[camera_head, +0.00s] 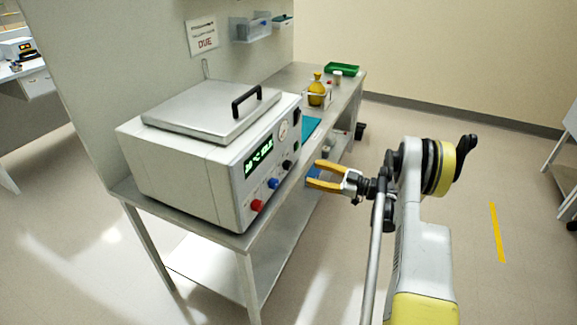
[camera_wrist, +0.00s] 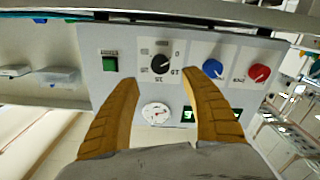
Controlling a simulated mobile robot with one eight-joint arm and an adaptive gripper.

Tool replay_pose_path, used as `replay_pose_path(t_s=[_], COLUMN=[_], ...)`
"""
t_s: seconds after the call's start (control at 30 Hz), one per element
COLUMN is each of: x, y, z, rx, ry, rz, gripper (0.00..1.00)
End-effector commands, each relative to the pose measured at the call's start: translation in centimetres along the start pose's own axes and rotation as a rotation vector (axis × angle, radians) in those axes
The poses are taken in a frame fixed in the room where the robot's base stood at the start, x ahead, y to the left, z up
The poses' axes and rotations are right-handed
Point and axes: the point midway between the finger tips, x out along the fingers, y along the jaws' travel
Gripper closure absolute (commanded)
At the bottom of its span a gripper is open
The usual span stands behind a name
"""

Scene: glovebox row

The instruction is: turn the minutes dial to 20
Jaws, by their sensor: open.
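A white bath-like unit (camera_head: 200,150) with a grey lid and a black handle stands on the bench. Its front panel bears a black dial (camera_head: 287,165), a blue knob (camera_head: 274,183) and a red knob (camera_head: 257,206). In the wrist view the panel appears upside down; the black dial (camera_wrist: 161,64) has a numbered scale around it, and its exact setting is too small to read. I take it for the minutes dial. My gripper (camera_head: 312,173) is open and empty, apart from the panel and facing it. In the wrist view its yellow fingers (camera_wrist: 161,78) spread either side of the dial.
A round gauge (camera_head: 283,130) and a lit green display (camera_head: 259,156) share the panel. A green switch (camera_wrist: 110,64) is beside the dial in the wrist view. A yellow flask (camera_head: 316,93) and a green tray (camera_head: 342,69) stand farther along the bench.

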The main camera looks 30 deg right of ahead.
Motion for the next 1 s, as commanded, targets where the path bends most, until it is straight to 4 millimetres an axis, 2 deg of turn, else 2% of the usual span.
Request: replay_pose_path(t_s=[0.2, 0.4, 0.6, 0.87, 0.97, 1.0], x=[4.5, 7.9, 9.4, 9.5, 9.5, 9.5], y=[-0.2, -0.1, -0.1, 0.0, 0.0, 0.0], z=[0.3, 0.2, 0.1, 0.0, 0.0, 0.0], rx=[0.002, 0.002, 0.003, 0.003, 0.003, 0.003], ry=[0.0, -0.001, -0.002, -0.002, -0.002, -0.002], rz=[-0.004, -0.003, -0.001, -0.001, -0.001, -0.001], gripper=[0.45, 0.45, 0.45, 0.45, 0.71, 0.83])
